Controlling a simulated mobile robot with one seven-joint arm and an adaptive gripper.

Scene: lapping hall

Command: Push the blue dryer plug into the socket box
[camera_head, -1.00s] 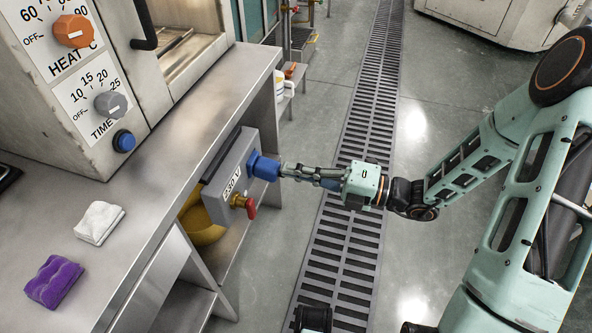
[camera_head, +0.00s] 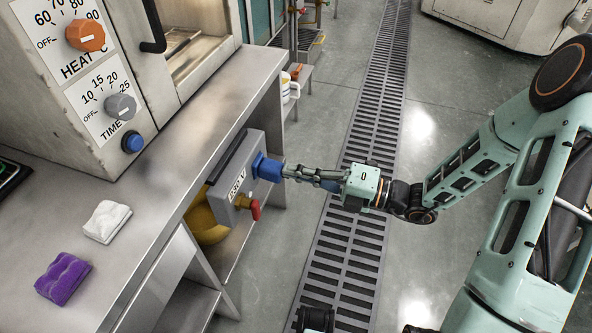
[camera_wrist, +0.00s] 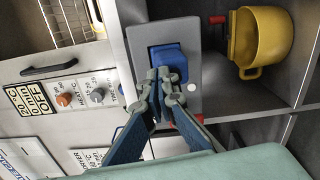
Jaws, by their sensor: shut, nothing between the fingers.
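The blue dryer plug (camera_head: 268,168) sits at the face of the grey socket box (camera_head: 236,183), which is fixed at the bench's edge. The box carries a 230 V label and a red knob (camera_head: 256,210). My gripper (camera_head: 287,171) is shut and empty, its fingertips against or very near the plug's outer end. In the wrist view the plug (camera_wrist: 169,62) lies in front of the closed fingertips (camera_wrist: 160,75), inside the socket box's dark recess (camera_wrist: 152,50). How deep the plug sits cannot be told, since the fingers partly cover it.
A dryer with an orange heat knob (camera_head: 86,35) stands on the steel bench (camera_head: 178,150). A yellow pot (camera_wrist: 262,40) is on the shelf below. The floor around the drain grate (camera_head: 346,240) is clear.

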